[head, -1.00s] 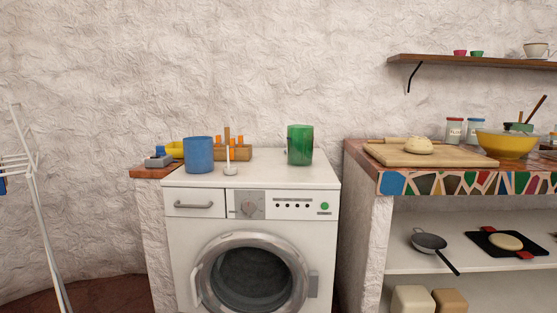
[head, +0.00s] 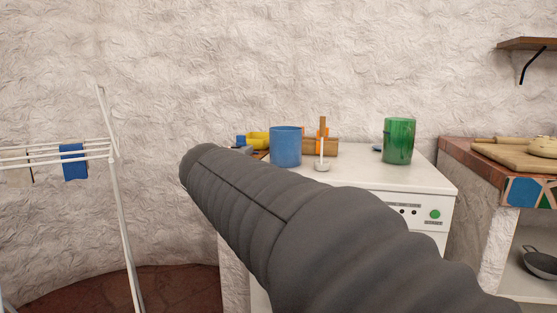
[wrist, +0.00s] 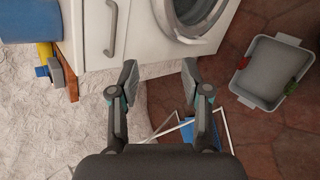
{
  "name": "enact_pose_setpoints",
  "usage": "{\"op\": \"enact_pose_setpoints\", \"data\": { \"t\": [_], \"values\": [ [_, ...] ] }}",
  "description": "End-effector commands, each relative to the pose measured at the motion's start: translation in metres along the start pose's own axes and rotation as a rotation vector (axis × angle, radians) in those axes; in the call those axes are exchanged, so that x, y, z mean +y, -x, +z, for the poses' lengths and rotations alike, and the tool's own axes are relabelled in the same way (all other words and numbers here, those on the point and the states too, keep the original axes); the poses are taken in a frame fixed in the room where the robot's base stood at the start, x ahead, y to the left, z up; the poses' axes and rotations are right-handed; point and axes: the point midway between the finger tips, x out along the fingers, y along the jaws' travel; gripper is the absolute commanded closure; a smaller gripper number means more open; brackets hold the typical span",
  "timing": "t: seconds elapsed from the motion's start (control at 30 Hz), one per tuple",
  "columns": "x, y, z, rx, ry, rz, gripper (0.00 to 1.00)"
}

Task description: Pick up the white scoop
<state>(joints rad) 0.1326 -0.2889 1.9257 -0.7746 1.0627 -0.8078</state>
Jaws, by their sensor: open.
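The white scoop (head: 322,166) stands upright on top of the white washing machine (head: 400,178) in the head view, its thin handle pointing up and its round bowl at the bottom. It is just right of a blue canister (head: 285,146). My gripper (wrist: 159,78) is open and empty in the wrist view, its two fingers apart over the floor in front of the washing machine. The scoop does not show in the wrist view. In the head view my dark arm crosses in front of the machine, and my gripper cannot be made out.
A green cup (head: 399,141) stands on the machine's right side, with a wooden block holder (head: 328,146) behind the scoop. A drying rack (head: 112,175) with a blue cloth stands at left. A grey tub (wrist: 272,72) is on the floor.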

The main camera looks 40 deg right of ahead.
Motion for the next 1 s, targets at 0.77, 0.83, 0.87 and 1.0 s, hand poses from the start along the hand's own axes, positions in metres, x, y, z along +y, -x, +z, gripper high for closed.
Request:
{"op": "enact_pose_setpoints", "data": {
  "t": [0.77,0.83,0.87,1.0],
  "values": [
    [0.237,-0.058,0.089,-0.842,0.945,0.052,0.52],
    [0.242,-0.067,0.097,-0.841,0.945,0.053,0.52],
    [0.244,-0.071,0.101,-0.841,0.945,0.052,0.52],
    [0.254,-0.088,0.116,-0.840,0.945,0.054,0.52]
  ]
}}
